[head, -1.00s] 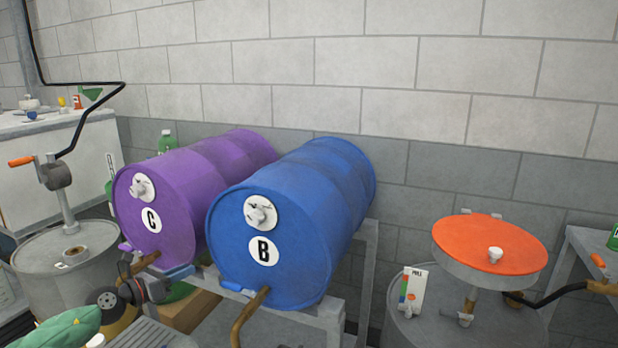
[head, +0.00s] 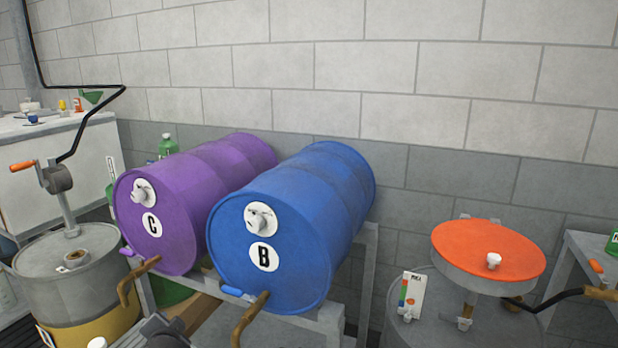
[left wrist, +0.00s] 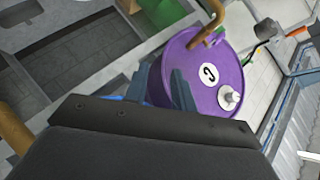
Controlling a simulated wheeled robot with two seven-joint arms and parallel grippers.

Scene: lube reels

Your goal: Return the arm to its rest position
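My left gripper (left wrist: 158,76) shows in the left wrist view with its two fingers apart and nothing visible between them. Beyond the fingers is the purple drum C (left wrist: 213,97), which appears tilted in that view. In the head view, a dark grey part at the bottom edge (head: 165,332), probably of my left arm, sits below the purple drum (head: 165,205); the fingers cannot be made out there. My right gripper is in neither view.
The blue drum B (head: 290,230) lies beside the purple one on a grey rack (head: 325,318). A grey drum with a crank pump (head: 70,265) stands left. An orange-topped reel (head: 488,245) stands right.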

